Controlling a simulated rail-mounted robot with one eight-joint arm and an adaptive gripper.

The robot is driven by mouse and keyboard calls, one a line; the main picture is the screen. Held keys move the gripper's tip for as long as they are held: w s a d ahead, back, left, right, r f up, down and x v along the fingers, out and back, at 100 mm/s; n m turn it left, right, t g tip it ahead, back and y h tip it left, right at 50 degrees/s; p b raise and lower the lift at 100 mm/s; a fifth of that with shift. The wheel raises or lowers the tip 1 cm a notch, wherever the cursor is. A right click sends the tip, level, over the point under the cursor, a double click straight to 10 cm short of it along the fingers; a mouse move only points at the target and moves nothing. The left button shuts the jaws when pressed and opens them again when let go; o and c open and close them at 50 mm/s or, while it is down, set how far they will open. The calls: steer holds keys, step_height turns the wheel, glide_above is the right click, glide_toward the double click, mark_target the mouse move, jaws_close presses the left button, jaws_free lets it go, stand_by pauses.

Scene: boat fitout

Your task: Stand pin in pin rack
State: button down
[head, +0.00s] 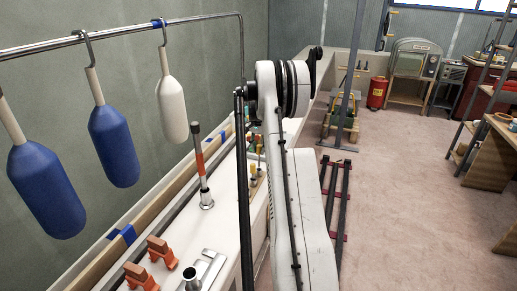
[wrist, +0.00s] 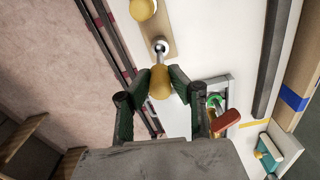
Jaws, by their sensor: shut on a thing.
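The pin (wrist: 159,84) has a rounded yellow handle and a metal shaft. In the wrist view my gripper (wrist: 158,82) is shut on the handle, with a dark green finger on each side. The shaft points away from the gripper toward a metal ring (wrist: 160,46) on the tan pin rack (wrist: 170,30). I cannot tell how deep the shaft sits in it. Another yellow knob (wrist: 143,9) stands on the rack at the top edge. In the head view my arm hides most of this area.
A red-handled tool (wrist: 227,120) lies in a grey frame (wrist: 216,90) right of the gripper. A teal block (wrist: 277,150) is lower right. In the head view, orange clamps (head: 162,252), an orange-banded post (head: 202,170) and hanging blue fenders (head: 113,146) are left of my arm.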

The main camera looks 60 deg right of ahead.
steer(key=shift+f+b, duration=1.4)
steer(key=shift+f, duration=0.9)
steer(key=c, duration=1.5)
jaws_free()
step_height(320, 180, up, 12)
steer(key=shift+a, duration=0.1)
